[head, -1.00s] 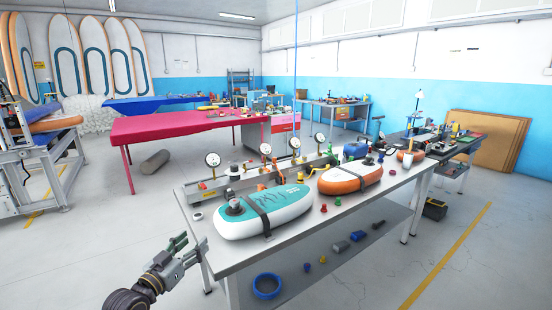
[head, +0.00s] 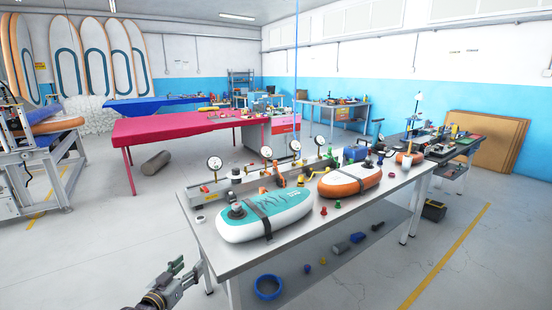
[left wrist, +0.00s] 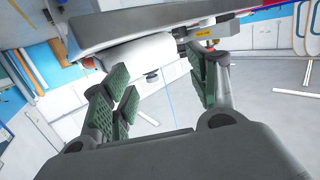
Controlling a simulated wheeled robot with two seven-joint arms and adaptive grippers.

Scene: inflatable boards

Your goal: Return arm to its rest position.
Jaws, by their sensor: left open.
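My left gripper (head: 178,272) is low at the bottom of the head view, left of the near corner of the workbench (head: 212,248) and apart from it. Its green-padded fingers also show in the left wrist view (left wrist: 165,92), spread open with nothing between them. A teal and white inflatable board (head: 285,212) with a black strap lies on the bench. An orange and white board (head: 350,181) lies behind it to the right. My right gripper is not in view.
Pressure gauges (head: 266,152) stand along the bench's far edge. A blue ring (head: 268,294) and several small parts lie on the lower shelf. A pink-covered table (head: 165,127) stands behind, with a grey roll (head: 156,162) on the floor. The floor left of the bench is clear.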

